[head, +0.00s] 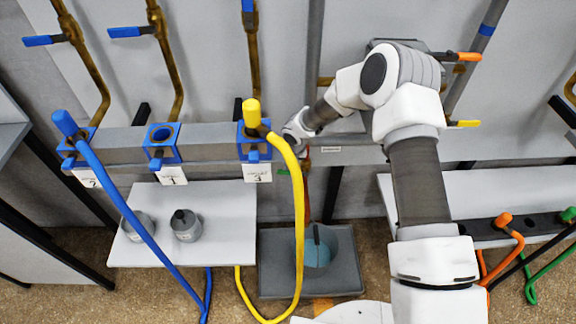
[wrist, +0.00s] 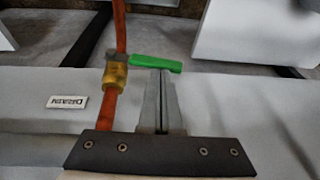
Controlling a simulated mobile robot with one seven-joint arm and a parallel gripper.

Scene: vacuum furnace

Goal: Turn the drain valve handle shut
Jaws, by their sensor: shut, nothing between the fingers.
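The drain valve's green handle (wrist: 155,63) points right from its brass body (wrist: 115,73) in the wrist view, roughly across the orange-red drain pipe (wrist: 106,108). In the head view a small bit of the green handle (head: 283,171) shows below my wrist. My gripper (wrist: 161,74) is shut and empty, its fingertips right at the near side of the handle. I cannot tell whether they touch it. The fingers are hard to make out in the head view. A DRAIN label (wrist: 67,102) appears upside down left of the pipe in the wrist view.
Yellow (head: 298,205) and blue (head: 136,222) hoses hang in front to the left. A white shelf (head: 240,222) holds two grey containers. Orange and green hoses are at the right.

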